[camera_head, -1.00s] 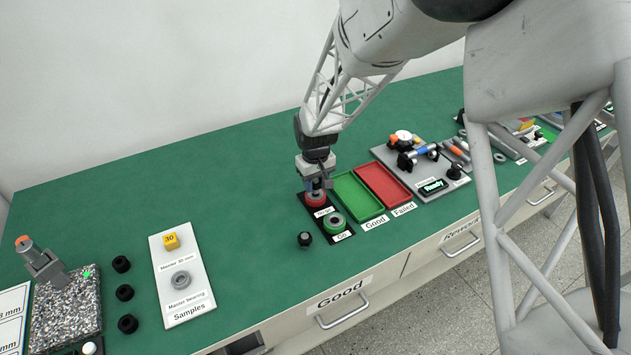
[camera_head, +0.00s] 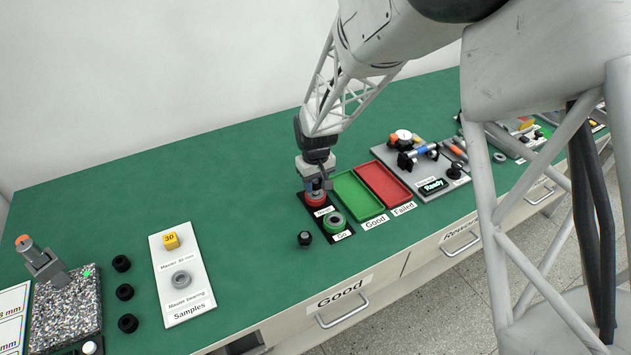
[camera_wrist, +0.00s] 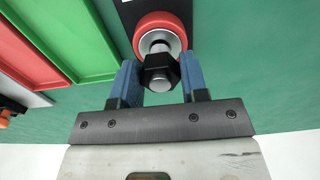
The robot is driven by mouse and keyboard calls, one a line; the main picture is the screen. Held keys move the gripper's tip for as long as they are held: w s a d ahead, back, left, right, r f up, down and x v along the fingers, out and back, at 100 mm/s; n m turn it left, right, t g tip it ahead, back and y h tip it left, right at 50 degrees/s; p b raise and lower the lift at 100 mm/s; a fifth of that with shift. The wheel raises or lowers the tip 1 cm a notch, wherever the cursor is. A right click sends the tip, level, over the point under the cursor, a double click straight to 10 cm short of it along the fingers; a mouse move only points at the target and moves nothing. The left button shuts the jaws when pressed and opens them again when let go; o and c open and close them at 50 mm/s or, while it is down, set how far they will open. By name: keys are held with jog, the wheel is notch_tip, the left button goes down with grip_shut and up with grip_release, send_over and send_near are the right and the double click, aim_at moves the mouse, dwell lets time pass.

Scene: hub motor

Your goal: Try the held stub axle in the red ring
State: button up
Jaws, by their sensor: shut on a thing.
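The red ring (camera_wrist: 160,22) sits on a black plate (camera_head: 325,222); in the head view it (camera_head: 315,199) is just under my gripper (camera_head: 316,184). The stub axle (camera_wrist: 159,72) is between the blue fingers of my gripper (camera_wrist: 159,84) in the wrist view, with a black hex collar and a grey metal end. My gripper is shut on it. The axle's far end lines up with the ring's bore; I cannot tell how deep it is, as the collar hides it. The green ring (camera_head: 335,223) is beside the red one on the same plate.
A green tray (camera_head: 357,196) and a red tray (camera_head: 384,184) are to the right of the plate. A dark hex part (camera_head: 305,239) stands left of the plate. A samples board (camera_head: 183,280) lies further left. The green bench top behind is clear.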

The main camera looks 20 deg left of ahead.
jog(key=shift+f, duration=0.3)
dwell(0.8)
jog(key=shift+r, duration=0.85)
dwell(0.8)
jog(key=shift+r, duration=1.85)
jog(key=shift+f, duration=0.2)
jog(key=shift+f, duration=1.9)
jog(key=shift+f, duration=0.6)
dwell(0.7)
